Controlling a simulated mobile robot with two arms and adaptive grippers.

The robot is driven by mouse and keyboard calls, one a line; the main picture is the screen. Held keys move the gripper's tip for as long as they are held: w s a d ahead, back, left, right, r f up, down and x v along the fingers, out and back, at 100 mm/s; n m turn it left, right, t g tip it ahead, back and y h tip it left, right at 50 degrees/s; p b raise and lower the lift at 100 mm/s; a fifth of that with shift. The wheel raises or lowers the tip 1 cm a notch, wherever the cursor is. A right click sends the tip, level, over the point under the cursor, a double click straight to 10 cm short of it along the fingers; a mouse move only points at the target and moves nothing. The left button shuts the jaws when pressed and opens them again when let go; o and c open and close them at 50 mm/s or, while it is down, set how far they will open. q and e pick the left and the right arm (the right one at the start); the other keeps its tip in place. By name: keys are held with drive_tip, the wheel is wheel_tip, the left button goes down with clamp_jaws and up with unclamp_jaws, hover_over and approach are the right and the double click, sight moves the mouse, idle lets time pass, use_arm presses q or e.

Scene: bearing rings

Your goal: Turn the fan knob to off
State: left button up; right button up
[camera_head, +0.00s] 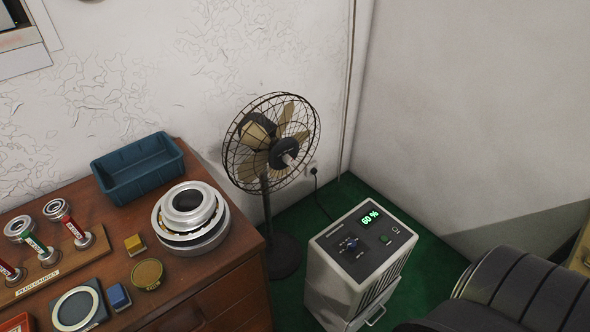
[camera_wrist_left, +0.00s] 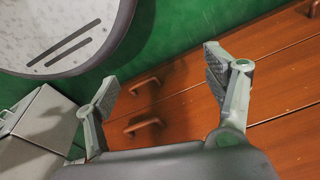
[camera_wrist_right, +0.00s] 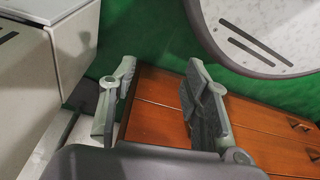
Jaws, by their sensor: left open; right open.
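A pale box-shaped unit (camera_head: 360,262) stands on the green floor, right of the wooden cabinet. The panel's small lettering and the knob's exact setting are too small to read. My left gripper (camera_wrist_left: 160,80) is open and empty, with cabinet drawers and green floor behind it. My right gripper (camera_wrist_right: 158,82) is open and empty, with drawers behind it. Neither gripper shows in the head view, so both appear away from the knob.
A caged standing fan (camera_head: 272,143) stands behind, between cabinet and wall. The cabinet top (camera_head: 118,215) holds a blue bin (camera_head: 138,168), stacked metal rings (camera_head: 190,218), a plug gauge rack and small blocks. A dark ribbed shape fills the lower right. Space above the panel is clear.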

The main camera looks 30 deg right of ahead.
drive_tip(key=w+r+m+t+b, duration=0.1)
drive_tip(key=w+r+b, duration=0.6)
drive_tip(key=b, duration=0.4)
use_arm(q)
drive_tip(key=w+d+r+t+b, duration=0.1)
drive_tip(key=w+r+b, duration=0.4)
drive_tip(key=w+r, duration=0.15)
use_arm(e)
drive_tip(key=m+t+y+b, duration=0.2)
drive_tip(key=m+t, duration=1.3)
drive_tip(key=m, duration=0.9)
approach(291, 162)
drive_tip(key=w, duration=0.7)
drive_tip(key=shift+w+a, duration=0.3)
drive_tip(key=shift+a, duration=0.1)
use_arm(q)
drive_tip(key=s+f+x, duration=0.1)
drive_tip(key=s+x, duration=0.2)
drive_tip(key=x, duration=1.1)
drive_tip(key=shift+s, duration=0.55)
use_arm(e)
drive_tip(key=shift+w+a, duration=0.15)
drive_tip(key=shift+w, duration=0.45)
